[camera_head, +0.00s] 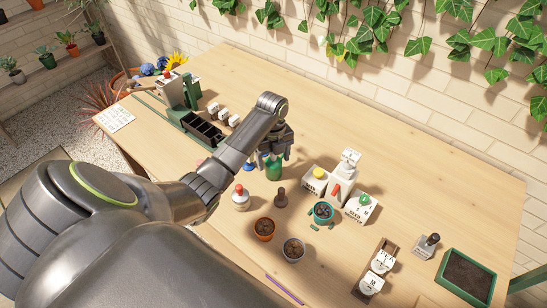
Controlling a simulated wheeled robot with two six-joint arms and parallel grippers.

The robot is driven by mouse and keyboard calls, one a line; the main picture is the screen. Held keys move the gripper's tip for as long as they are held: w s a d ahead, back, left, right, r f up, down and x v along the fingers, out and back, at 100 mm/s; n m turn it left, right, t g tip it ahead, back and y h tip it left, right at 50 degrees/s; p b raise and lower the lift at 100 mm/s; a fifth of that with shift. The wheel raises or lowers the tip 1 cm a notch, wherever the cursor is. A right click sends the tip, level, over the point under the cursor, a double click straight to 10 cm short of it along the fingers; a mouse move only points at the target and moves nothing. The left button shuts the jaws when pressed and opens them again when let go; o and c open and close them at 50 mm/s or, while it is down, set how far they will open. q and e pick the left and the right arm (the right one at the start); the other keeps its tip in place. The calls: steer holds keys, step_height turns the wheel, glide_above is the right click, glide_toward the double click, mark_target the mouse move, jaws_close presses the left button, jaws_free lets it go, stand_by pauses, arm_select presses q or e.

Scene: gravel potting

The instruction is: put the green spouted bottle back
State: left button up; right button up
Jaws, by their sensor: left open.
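The green bottle (272,169) stands on the table near the middle of the view. Its top and any spout are hidden behind my left gripper. My left gripper (273,151) comes down over the bottle's top from the left and is open. I cannot tell whether its fingers touch the bottle. My right gripper is not in view.
A red-capped white bottle (240,200) and a dark stamp-like piece (281,198) stand in front. A yellow-topped box (314,180), a white pump bottle (346,170) and a green-topped box (360,207) stand right. Pots (264,230) stand nearer. The table's back right is clear.

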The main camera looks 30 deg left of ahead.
arm_select(q)
steer(key=shift+r, duration=0.1)
step_height(320, 180, up, 6)
steer(key=shift+w+a+f, duration=0.1)
steer(key=shift+w+a, duration=0.05)
step_height(320, 180, up, 5)
steer(key=p, duration=0.4)
steer(key=shift+a+f, duration=0.1)
steer(key=shift+w+r+p, duration=0.1)
steer(key=shift+r+p, duration=0.65)
steer(key=shift+p, duration=0.1)
steer(key=shift+f, duration=0.1)
